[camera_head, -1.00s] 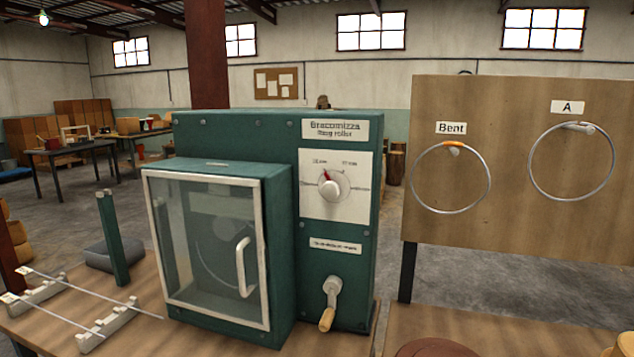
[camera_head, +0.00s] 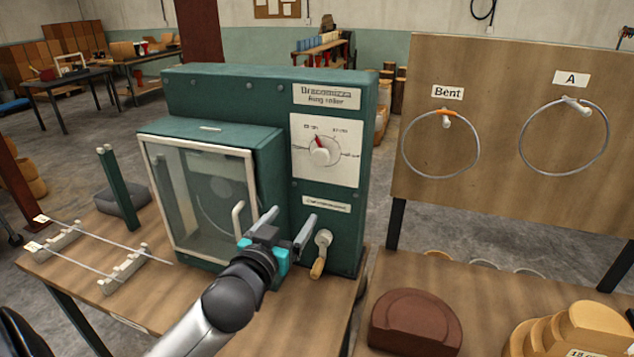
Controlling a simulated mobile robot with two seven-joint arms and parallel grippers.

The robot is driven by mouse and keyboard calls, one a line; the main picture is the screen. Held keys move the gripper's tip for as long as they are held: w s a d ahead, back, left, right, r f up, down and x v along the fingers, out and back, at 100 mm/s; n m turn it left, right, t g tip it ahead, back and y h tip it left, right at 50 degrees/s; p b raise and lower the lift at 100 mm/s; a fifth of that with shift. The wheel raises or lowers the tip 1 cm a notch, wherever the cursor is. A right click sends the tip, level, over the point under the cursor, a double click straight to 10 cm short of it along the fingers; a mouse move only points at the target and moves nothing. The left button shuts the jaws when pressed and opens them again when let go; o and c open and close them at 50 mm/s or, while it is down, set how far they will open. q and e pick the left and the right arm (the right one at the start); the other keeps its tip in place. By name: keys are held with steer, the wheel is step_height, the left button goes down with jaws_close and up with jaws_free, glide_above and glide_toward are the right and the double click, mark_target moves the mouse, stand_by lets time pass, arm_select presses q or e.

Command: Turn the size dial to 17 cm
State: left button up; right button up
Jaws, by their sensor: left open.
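The size dial (camera_head: 320,152) is a round white knob with a red pointer on a white plate (camera_head: 327,172), high on the front of the green ring roller (camera_head: 349,230). Its pointer aims up and slightly left, toward a mark at the upper left whose lettering is too small to read surely. My left gripper (camera_head: 290,222) is open and empty, in front of the machine, below the dial and apart from it. Its fingers point up toward the machine's front. My right gripper is not seen.
A glass-doored box (camera_head: 203,200) with a white handle juts out left of the dial. A crank (camera_head: 321,255) hangs below it, close to my left gripper. Rods lie on racks (camera_head: 122,272) at left. A board (camera_head: 480,205) with two rings stands at right.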

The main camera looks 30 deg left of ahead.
arm_select(q)
step_height(320, 180, up, 4)
steer(key=t, duration=0.1)
steer(key=p, duration=0.1)
glide_toward(319, 159)
steer(key=x, duration=0.8)
steer(key=shift+w, duration=0.15)
jaws_close()
stand_by(0.6)
